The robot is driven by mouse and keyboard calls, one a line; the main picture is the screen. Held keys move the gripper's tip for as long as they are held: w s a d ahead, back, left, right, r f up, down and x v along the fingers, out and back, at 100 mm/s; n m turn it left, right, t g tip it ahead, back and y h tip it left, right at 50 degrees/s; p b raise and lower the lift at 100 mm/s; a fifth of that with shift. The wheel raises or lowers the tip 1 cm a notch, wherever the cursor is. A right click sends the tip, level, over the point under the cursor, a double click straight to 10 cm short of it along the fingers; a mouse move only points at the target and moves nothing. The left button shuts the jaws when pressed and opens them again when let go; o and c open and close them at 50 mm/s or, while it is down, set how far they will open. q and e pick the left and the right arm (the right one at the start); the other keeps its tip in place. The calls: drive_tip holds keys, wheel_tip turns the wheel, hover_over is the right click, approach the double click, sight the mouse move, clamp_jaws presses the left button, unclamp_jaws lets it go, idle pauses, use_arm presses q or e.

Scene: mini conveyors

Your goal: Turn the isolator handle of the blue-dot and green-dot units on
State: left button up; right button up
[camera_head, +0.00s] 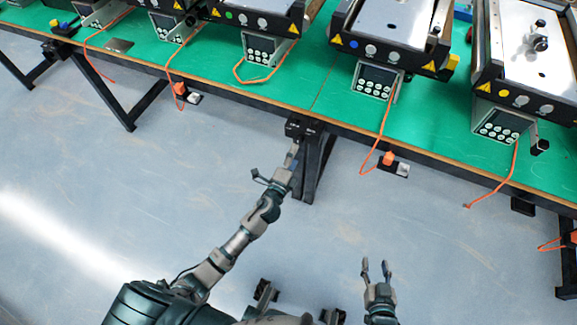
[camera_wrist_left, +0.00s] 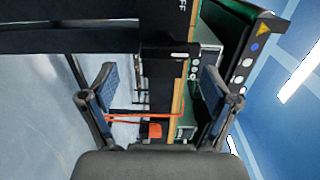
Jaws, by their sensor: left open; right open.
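The blue-dot unit (camera_head: 380,50) and the green-dot unit (camera_head: 262,20) stand on the green table, each with a control panel and orange cable. A black box (camera_head: 300,128) with small white lettering sits at the table's front edge, between the two cables. My left gripper (camera_head: 288,160) is open just in front of this box. In the left wrist view the box (camera_wrist_left: 160,72) shows between the spread fingers, with part of the lettering "FF" above; contact and the handle's angle cannot be told. My right gripper (camera_head: 375,268) is open and empty over the floor.
A yellow-dot unit (camera_head: 525,85) stands at the right, and more units stand at the back left. Orange plugs (camera_head: 388,158) hang below the table edge. A black table leg (camera_head: 313,175) stands beside my left gripper.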

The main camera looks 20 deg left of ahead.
use_arm(q)
drive_tip(key=s, duration=0.6)
drive_tip(key=shift+s, duration=0.15)
drive_tip(key=shift+a, duration=0.1)
